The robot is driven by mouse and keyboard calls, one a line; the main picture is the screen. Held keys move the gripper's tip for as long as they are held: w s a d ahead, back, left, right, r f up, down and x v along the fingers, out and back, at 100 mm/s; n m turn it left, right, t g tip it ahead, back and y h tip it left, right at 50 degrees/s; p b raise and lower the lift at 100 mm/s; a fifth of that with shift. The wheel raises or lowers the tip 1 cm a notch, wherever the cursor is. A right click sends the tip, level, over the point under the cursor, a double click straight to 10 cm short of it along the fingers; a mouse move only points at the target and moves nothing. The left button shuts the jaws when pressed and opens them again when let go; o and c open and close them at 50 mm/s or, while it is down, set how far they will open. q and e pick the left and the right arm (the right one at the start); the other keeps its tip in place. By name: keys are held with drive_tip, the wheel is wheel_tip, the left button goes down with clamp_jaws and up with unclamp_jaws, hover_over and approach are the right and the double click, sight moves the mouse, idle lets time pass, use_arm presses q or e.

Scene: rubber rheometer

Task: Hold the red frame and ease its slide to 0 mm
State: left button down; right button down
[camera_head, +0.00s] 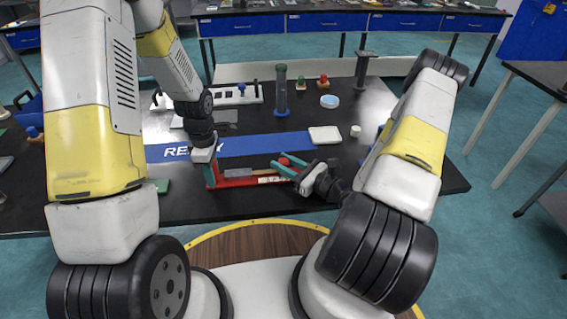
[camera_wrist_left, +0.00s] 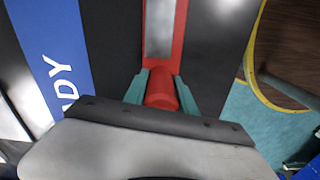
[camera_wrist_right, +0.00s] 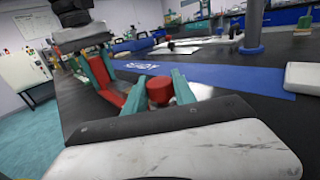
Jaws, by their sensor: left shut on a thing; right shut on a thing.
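The red frame (camera_head: 236,182) lies on the dark table near its front edge, with a grey slide strip (camera_head: 238,174) along it. It also shows in the left wrist view (camera_wrist_left: 178,45). My left gripper (camera_head: 211,175) points down at the frame's left end. In the left wrist view its teal fingers are shut on a red cylindrical post (camera_wrist_left: 161,91) at the frame's end. My right gripper (camera_head: 284,164) reaches in from the right to the frame's other end. In the right wrist view its teal fingers are shut on a red knob (camera_wrist_right: 159,90). The slide's scale is too small to read.
A blue mat (camera_head: 258,146) with white lettering lies behind the frame. A white pad (camera_head: 325,135), a small white cup (camera_head: 355,131) and a tall cylinder on a blue base (camera_head: 282,95) stand further back. A green block (camera_head: 162,186) lies left of the frame.

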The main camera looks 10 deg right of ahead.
idle(0.7)
use_arm(q)
drive_tip(key=shift+d, duration=0.1)
use_arm(e)
drive_tip(key=shift+a, duration=2.1)
drive_tip(key=c, duration=1)
unclamp_jaws()
drive_tip(key=shift+s+d, duration=0.3)
drive_tip(key=shift+d, duration=0.15)
drive_tip(key=v, duration=1.1)
